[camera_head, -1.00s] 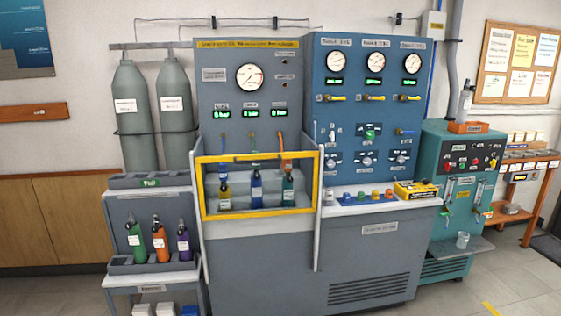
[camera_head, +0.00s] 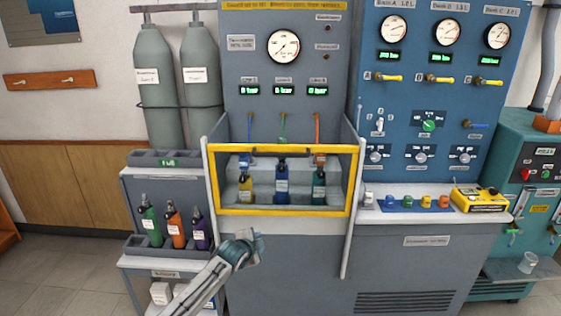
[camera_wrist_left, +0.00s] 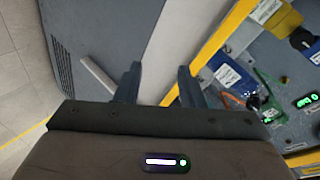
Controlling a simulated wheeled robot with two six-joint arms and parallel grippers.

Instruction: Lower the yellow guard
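The yellow guard (camera_head: 282,212) is a rectangular frame across the front of the grey bench's bay. Its top bar runs level with the hose ends, and its lower bar sits at the bay's front lip. Behind it stand a yellow, a blue and a green bottle (camera_head: 282,185). My left gripper (camera_head: 252,238) is below the guard's lower bar, left of its middle, and looks apart from it. In the left wrist view the two fingers (camera_wrist_left: 158,78) are spread with nothing between them, and a yellow guard bar (camera_wrist_left: 215,48) passes beyond the right finger. My right gripper is not in view.
A side stand (camera_head: 160,255) with green, orange and purple bottles is close left of my left arm. White side posts (camera_head: 348,240) flank the guard. A counter at right holds coloured knobs and a yellow device (camera_head: 480,199).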

